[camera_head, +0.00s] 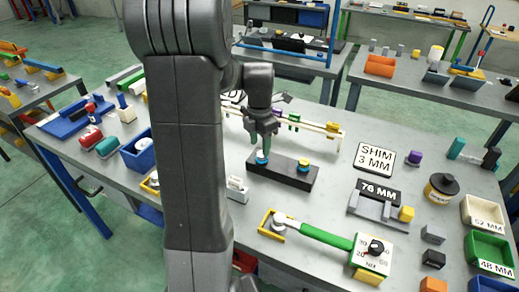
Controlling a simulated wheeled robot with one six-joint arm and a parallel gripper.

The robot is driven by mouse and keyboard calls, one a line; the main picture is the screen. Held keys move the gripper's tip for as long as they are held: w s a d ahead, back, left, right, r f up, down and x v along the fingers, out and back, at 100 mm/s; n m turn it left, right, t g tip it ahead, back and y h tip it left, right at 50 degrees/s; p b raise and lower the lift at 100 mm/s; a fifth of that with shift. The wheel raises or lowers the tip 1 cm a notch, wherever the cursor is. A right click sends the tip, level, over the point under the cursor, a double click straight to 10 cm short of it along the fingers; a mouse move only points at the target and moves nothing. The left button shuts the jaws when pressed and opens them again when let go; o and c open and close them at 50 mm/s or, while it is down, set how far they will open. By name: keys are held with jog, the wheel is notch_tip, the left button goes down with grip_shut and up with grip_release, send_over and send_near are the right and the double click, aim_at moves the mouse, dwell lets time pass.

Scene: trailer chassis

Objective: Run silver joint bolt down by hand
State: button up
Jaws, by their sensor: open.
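My gripper (263,146) points down, open, over the left end of a dark block (283,174) in the middle of the bench. A small blue-and-pale round piece (262,158) sits at that end of the block, right below or between the fingertips. I cannot tell whether the fingers touch it. A second round piece, yellow and blue (304,165), sits at the block's right end. No bolt can be made out clearly as silver. My arm hides part of the bench on the left.
A cream rail (325,129) with coloured parts lies behind the block. A green-handled wrench (318,235) with a dial lies in front. A "76 MM" grey fixture (376,207), a "SHIM 3 MM" plate (375,159) and bins (487,253) stand to the right.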

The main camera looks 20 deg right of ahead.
aim_at(260, 154)
jog(key=shift+f, duration=1.7)
jog(key=c, duration=1)
jog(key=shift+m, duration=0.3)
